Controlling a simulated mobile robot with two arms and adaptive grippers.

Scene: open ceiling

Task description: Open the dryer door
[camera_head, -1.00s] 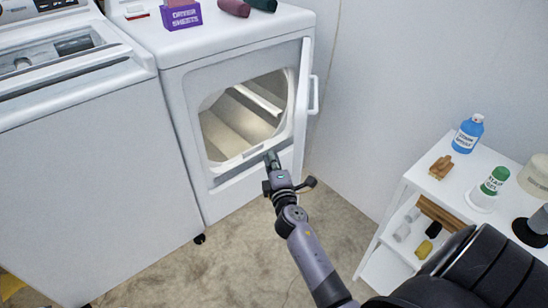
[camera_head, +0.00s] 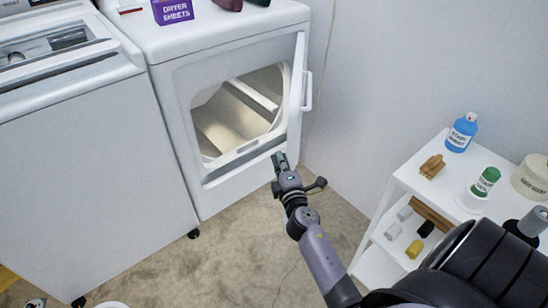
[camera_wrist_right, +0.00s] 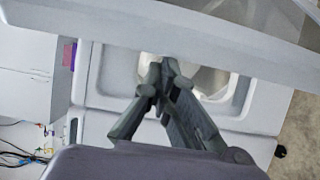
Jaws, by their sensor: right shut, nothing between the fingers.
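The white dryer (camera_head: 240,43) stands at the upper middle in the head view. Its door (camera_head: 297,100) is swung open on the right side, seen nearly edge-on, with its handle (camera_head: 308,90) facing the wall. The round drum opening (camera_head: 235,115) is exposed and looks empty. My right gripper (camera_head: 279,160) is shut and empty, in front of the dryer's lower front, below and left of the door's lower edge. In the right wrist view the closed fingertips (camera_wrist_right: 165,68) lie before the opening, with a pale panel, likely the door (camera_wrist_right: 200,40), crossing above. My left gripper is not visible.
A white washer (camera_head: 90,150) stands directly left of the dryer. A purple dryer sheets box (camera_head: 173,12) sits on the dryer. A white shelf (camera_head: 420,185) with bottles and brushes stands at the right. Floor (camera_head: 230,250) in front is mostly clear.

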